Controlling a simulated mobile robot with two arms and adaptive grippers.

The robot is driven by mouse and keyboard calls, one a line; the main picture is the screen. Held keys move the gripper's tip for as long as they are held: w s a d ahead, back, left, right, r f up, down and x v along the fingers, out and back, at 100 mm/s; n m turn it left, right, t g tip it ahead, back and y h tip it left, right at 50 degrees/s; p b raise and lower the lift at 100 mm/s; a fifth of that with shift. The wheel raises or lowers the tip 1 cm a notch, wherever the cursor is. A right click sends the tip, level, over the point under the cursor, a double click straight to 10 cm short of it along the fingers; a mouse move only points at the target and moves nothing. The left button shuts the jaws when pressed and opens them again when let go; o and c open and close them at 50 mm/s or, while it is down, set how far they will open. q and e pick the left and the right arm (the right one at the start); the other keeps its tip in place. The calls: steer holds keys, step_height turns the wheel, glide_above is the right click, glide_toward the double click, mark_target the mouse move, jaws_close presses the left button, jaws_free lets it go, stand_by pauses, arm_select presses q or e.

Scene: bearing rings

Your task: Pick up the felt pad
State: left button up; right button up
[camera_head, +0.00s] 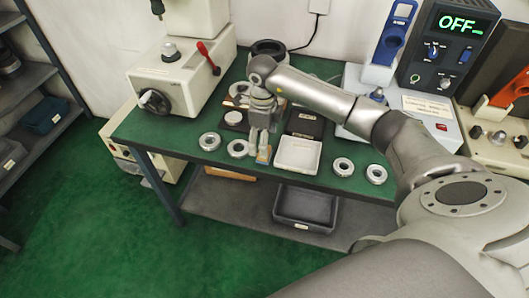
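My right gripper (258,152) comes in from the right and points down over the front part of the green table. Its two fingers look apart, with a narrow gap between them. A small yellow-orange piece (264,155) shows right at the fingertips, near the table's front edge; it may be the felt pad, but it is too small to be sure. The fingers partly cover it, and I cannot tell whether they touch it. A dark square with a pale round top (233,117) lies behind and left of the gripper. My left gripper is not in view.
A white tray (298,168) stands just right of the gripper, with a black box (304,123) behind it. Metal rings (209,141) lie left and right along the front of the green table (180,142). A beige machine (180,80) stands at the back left.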

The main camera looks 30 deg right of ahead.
step_height(320, 180, down, 4)
steer(key=shift+w+a+f+p, duration=0.1)
steer(key=shift+a+f+p, duration=0.05)
steer(key=shift+p, duration=0.65)
steer(key=shift+f, duration=0.55)
steer(key=c, duration=1.1)
steer(key=shift+r, duration=0.1)
